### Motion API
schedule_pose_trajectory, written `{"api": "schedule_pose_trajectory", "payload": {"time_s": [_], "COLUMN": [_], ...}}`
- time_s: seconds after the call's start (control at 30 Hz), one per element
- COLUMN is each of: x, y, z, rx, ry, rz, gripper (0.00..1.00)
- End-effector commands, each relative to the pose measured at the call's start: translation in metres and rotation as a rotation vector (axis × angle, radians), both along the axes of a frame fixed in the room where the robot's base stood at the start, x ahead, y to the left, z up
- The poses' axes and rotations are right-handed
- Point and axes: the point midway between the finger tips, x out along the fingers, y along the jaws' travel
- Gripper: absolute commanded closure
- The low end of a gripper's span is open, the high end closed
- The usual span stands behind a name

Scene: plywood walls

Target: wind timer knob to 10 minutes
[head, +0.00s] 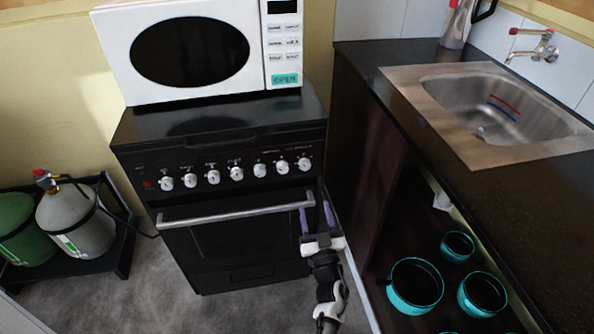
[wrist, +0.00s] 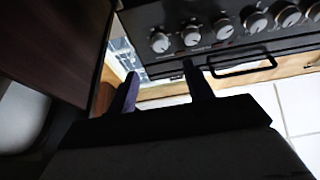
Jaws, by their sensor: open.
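The black stove's front panel (head: 225,170) carries a row of several white knobs. The labels are too small to read, so I cannot tell for sure which knob is the timer. The rightmost knob (head: 304,163) sits at the panel's right end. In the wrist view, the knob nearest the fingers (wrist: 160,42) is at the row's left end. My gripper (head: 315,206) is open, its two purple fingers apart with nothing between them. It is below the rightmost knob, by the right end of the oven handle. The fingers also show in the wrist view (wrist: 160,72), apart from the knobs.
The silver oven handle (head: 235,214) runs across the oven door. A white microwave (head: 115,60) stands on the stove. To the right is a dark counter (head: 440,170) with a sink (head: 455,95), and teal pots (head: 415,305) below. Gas cylinders (head: 75,225) stand at left.

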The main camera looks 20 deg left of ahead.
Motion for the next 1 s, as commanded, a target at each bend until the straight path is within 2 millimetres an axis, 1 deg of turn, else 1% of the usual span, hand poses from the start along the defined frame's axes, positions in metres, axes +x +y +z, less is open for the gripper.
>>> {"api": "schedule_pose_trajectory", "payload": {"time_s": [0.03, 0.3, 0.5, 0.7, 1.0], "x": [0.008, 0.053, 0.078, 0.09, 0.092], "y": [0.004, 0.035, 0.053, 0.061, 0.062], "z": [0.006, 0.029, 0.04, 0.046, 0.046], "rx": [0.0, 0.0, 0.0, 0.0, 0.001], "ry": [-0.003, -0.004, -0.001, 0.0, 0.002], "rz": [-0.001, 0.001, 0.002, 0.0, -0.001], "gripper": [0.49, 0.49, 0.49, 0.49, 0.49]}}
